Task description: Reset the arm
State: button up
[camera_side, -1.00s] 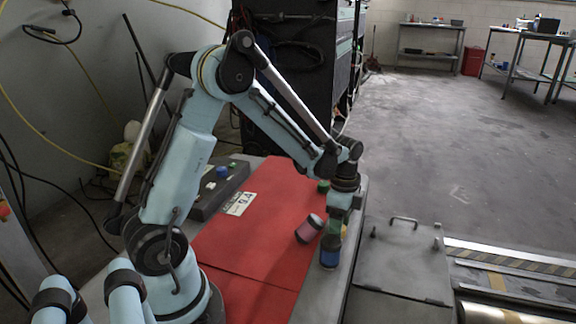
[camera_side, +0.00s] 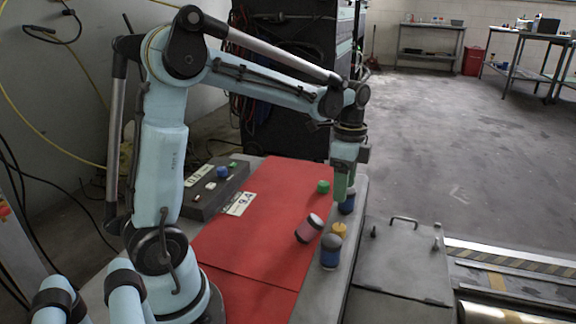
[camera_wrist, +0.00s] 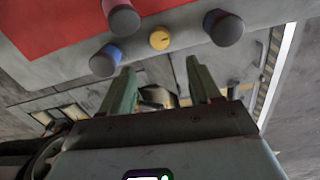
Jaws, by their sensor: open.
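My gripper (camera_side: 343,186) is open, pointing down over the right edge of the red mat (camera_side: 262,215). Its two green fingers show apart with nothing between them in the wrist view (camera_wrist: 160,70).
A dark box with a blue knob (camera_side: 222,172) stands at the mat's left. A grey metal cover with a handle (camera_side: 400,258) is at the right. The mat's middle is clear.

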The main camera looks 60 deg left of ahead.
jog(key=shift+r, duration=0.35)
jog(key=s+d+r+n+t, duration=0.1)
jog(key=s+d+n+t, duration=0.6)
jog(key=s+n, duration=0.3)
jog(key=shift+d+t, duration=0.3)
jog(key=shift+d, duration=0.4)
dwell(1.3)
